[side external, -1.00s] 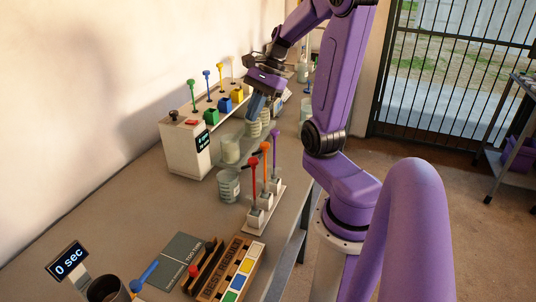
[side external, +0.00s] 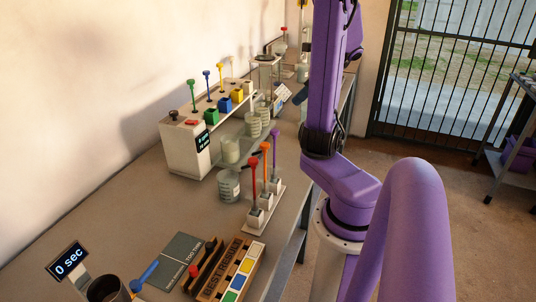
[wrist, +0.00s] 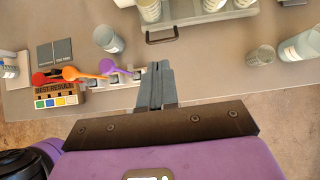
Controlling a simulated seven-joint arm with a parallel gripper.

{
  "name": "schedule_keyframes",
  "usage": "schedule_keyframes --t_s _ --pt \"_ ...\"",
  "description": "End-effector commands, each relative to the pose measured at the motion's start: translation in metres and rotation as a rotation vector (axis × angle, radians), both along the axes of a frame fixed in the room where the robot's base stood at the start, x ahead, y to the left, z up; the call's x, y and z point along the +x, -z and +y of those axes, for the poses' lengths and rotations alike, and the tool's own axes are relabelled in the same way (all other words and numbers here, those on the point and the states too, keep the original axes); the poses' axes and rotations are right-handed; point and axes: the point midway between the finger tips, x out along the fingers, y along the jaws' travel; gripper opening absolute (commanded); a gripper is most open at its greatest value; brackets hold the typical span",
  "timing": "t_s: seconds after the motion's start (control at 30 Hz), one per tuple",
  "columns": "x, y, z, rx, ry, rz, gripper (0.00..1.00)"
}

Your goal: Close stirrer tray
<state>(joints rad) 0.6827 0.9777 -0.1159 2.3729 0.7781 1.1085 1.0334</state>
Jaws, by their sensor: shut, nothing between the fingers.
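The stirrer (side external: 185,148) is a white box with a small display and a row of coloured motor blocks on top. Its pale tray (wrist: 205,16) sticks out in front, holding several beakers (side external: 231,149). The tray's dark handle (wrist: 162,37) shows on its front side in the wrist view, and the handle also shows in the side view (side external: 252,154). My gripper (wrist: 157,68) is shut and empty in the wrist view, with its fingertips just short of the handle in the picture; I cannot tell its height.
A "best result" board (side external: 238,272) lies nearer the camera. Glass vessels (wrist: 301,46) stand at the right of the wrist view.

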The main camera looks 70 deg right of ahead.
Motion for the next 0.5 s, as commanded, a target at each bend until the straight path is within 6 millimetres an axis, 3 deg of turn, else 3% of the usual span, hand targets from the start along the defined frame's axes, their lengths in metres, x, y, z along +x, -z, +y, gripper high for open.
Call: schedule_keyframes --t_s 0.03,0.5 --pt "0.001 0.015 0.003 0.016 -0.003 0.000 0.00" --pt "0.001 0.115 0.003 0.015 -0.006 0.001 0.00"
